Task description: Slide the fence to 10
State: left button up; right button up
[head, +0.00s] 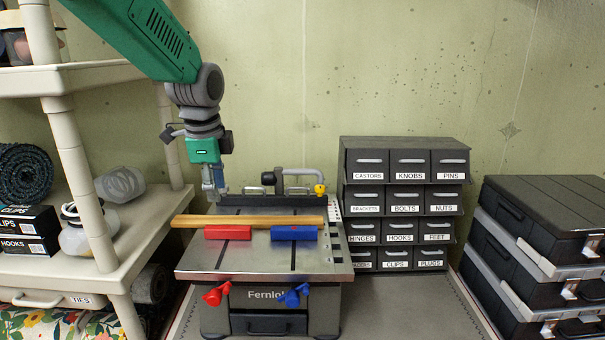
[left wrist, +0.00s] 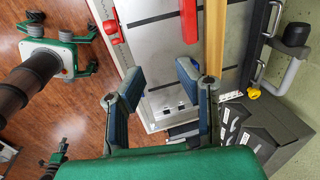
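A grey bench machine (head: 200,262) stands on the workbench. A long dark bar (head: 262,200) along its back looks like the fence, but I cannot be sure. A wooden strip (head: 248,221) lies across the top, with a red block (head: 228,232) and a blue block (head: 294,232) along its front side. A marked strip (head: 336,230) runs down the right edge; its numbers are too small to read. My left gripper (head: 213,192) hangs near the bar's left end. In the left wrist view its fingers (left wrist: 158,80) are apart with nothing between them.
A grey tube arm with a yellow knob (head: 320,189) rises at the back right. Red (head: 216,294) and blue (head: 296,295) levers are at the front. Labelled drawers (head: 405,205) and stacked cases (head: 545,250) stand right, a cream shelf (head: 85,85) left.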

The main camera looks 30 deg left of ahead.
aim_at(243, 199)
jog(key=i, duration=0.9)
